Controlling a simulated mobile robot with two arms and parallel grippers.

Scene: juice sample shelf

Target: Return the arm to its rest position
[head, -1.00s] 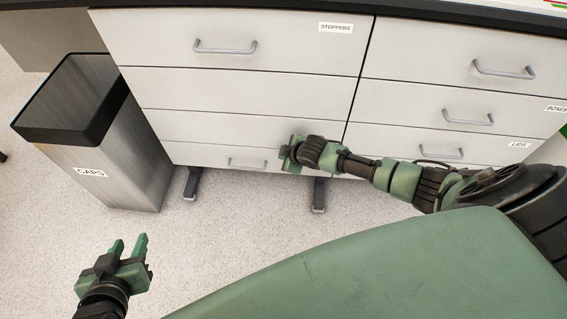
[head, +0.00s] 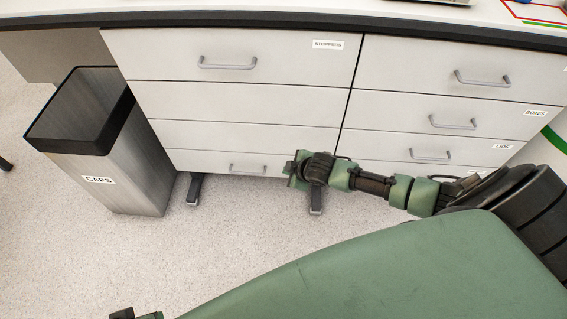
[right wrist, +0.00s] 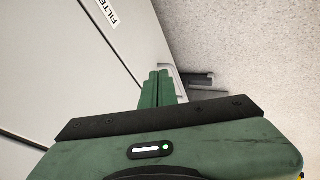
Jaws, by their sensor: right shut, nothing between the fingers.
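My right arm reaches in from the right in the head view. Its gripper (head: 295,170) is in front of the lowest drawers of the white cabinet, near a drawer handle (head: 248,169). In the right wrist view the two green fingers (right wrist: 158,88) are together with nothing between them. A grey bar handle lies just beyond the fingertips there; I cannot tell whether they touch. Only a small dark and green piece of my left gripper (head: 138,315) shows at the bottom edge of the head view; its fingers are hidden.
The white drawer cabinet (head: 240,101) fills the back, under a dark-edged countertop (head: 200,18). A metal bin labelled CAPS (head: 140,165) stands at its left. The speckled floor (head: 240,240) is clear in front.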

